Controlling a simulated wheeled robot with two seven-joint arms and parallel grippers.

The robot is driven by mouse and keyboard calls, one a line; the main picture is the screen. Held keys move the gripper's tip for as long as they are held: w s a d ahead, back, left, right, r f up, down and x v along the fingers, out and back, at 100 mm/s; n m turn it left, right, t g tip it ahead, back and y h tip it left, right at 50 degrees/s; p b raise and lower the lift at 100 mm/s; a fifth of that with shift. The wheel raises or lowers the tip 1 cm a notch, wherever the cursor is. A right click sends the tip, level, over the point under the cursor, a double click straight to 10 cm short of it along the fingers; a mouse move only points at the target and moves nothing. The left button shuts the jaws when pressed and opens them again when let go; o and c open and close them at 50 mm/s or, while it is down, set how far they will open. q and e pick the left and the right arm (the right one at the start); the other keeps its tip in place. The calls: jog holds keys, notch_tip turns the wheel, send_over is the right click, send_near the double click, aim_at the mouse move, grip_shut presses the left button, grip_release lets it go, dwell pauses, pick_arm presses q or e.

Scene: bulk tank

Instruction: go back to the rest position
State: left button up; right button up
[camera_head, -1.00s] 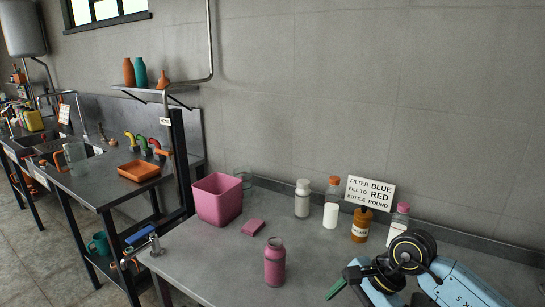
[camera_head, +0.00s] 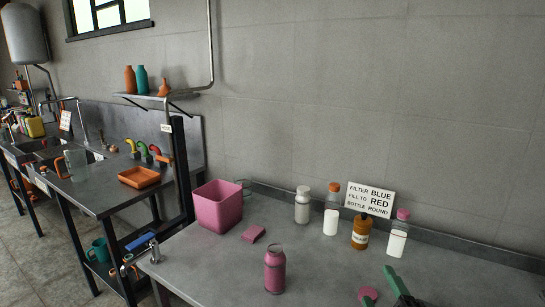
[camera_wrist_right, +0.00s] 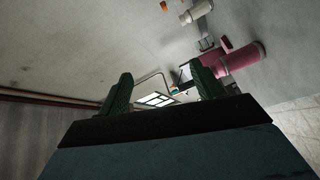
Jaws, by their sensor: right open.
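My right gripper (camera_head: 396,283) is at the bottom right edge of the head view, with a green finger and part of its dark body showing over the table. In the right wrist view its two green fingers (camera_wrist_right: 162,84) stand wide apart with nothing between them. My left gripper is in neither view now. A pink bottle (camera_head: 275,271) stands upright on the grey table (camera_head: 210,270), to the left of the right gripper and apart from it. A pink round piece (camera_head: 368,294), perhaps a lid, shows just left of the gripper; its lower part is unclear.
A pink bin (camera_head: 218,208) and a pink block (camera_head: 253,234) are on the left of the table. Several bottles stand at the back, including an amber one (camera_head: 360,232), by a sign (camera_head: 370,199). The front middle of the table is mostly clear.

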jog(key=s+d+f+m+g+h, duration=0.2)
jog(key=s+d+f+m+g, duration=0.2)
jog(key=s+f+m+g, duration=0.55)
jog(key=s+a+f+m+g+y, duration=0.25)
jog(key=s+f+g, duration=0.4)
jog(key=s, duration=0.75)
jog(key=s+d+f+x, duration=0.1)
jog(key=s+x, duration=0.1)
jog(key=x, duration=1)
jog(key=s+d+x, duration=0.1)
jog(key=s+x, duration=0.2)
jog(key=x, duration=1)
jog(key=s+d+f+g, duration=0.1)
jog(key=s+d+f, duration=0.2)
jog(key=s+f, duration=1.3)
jog(key=shift+s+d+h, duration=0.2)
jog(key=shift+s+h, duration=0.25)
jog(key=shift+s, duration=0.35)
